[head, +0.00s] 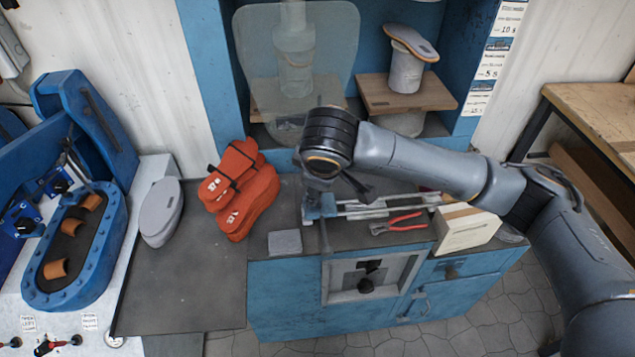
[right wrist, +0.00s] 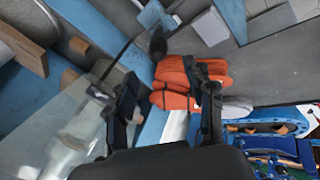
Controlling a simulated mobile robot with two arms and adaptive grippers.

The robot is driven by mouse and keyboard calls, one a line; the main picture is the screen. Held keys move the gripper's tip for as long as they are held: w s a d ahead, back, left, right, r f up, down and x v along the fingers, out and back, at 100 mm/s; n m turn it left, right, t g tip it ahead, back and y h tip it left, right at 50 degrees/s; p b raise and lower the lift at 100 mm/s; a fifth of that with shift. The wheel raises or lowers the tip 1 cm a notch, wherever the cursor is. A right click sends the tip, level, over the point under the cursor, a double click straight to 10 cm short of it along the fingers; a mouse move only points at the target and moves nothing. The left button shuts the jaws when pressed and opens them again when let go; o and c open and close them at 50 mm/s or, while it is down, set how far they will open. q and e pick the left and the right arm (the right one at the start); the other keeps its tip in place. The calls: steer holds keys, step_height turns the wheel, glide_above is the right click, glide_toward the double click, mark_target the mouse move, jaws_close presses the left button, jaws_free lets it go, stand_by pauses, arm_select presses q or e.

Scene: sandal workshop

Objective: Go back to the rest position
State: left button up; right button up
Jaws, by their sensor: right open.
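My right arm reaches in from the right in the head view, and its wrist hangs over the back of the blue workbench (head: 290,300). The right gripper shows in the right wrist view (right wrist: 167,88) with its two dark fingers apart and nothing seen between them. In the head view its fingers are mostly hidden by the wrist. My left gripper is in neither view.
A clear panel (head: 295,60) stands behind my wrist. A metal clamp frame (head: 390,206), red pliers (head: 400,222) and a pale box (head: 465,230) lie below my forearm. A grey block (head: 285,242) and grey sole piece (head: 162,212) sit left. The bench's front left is clear.

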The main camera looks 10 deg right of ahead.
stand_by(0.5)
steer(key=s+a+f+m+g+y, duration=0.1)
steer(key=s+a+f+m+y, duration=0.25)
steer(key=s+f, duration=0.55)
steer(key=s+d+f+m+h, duration=0.1)
steer(key=s+d+f+m, duration=0.15)
steer(key=s+d, duration=0.35)
steer(key=s+d+f+m+g+h, duration=0.1)
steer(key=s+d+f+m, duration=0.1)
steer(key=s+d+f, duration=0.3)
steer(key=s+d+f+m+h, duration=0.1)
steer(key=s+d+f+m, duration=0.15)
steer(key=s+d, duration=0.45)
step_height(320, 180, down, 29)
steer(key=s+g+b, duration=0.2)
steer(key=b, duration=0.1)
steer(key=s+d+f+b, duration=0.1)
steer(key=s+d+f, duration=0.2)
steer(key=s+f, duration=1.3)
steer(key=shift+f+g, duration=0.35)
steer(key=shift+g, duration=0.05)
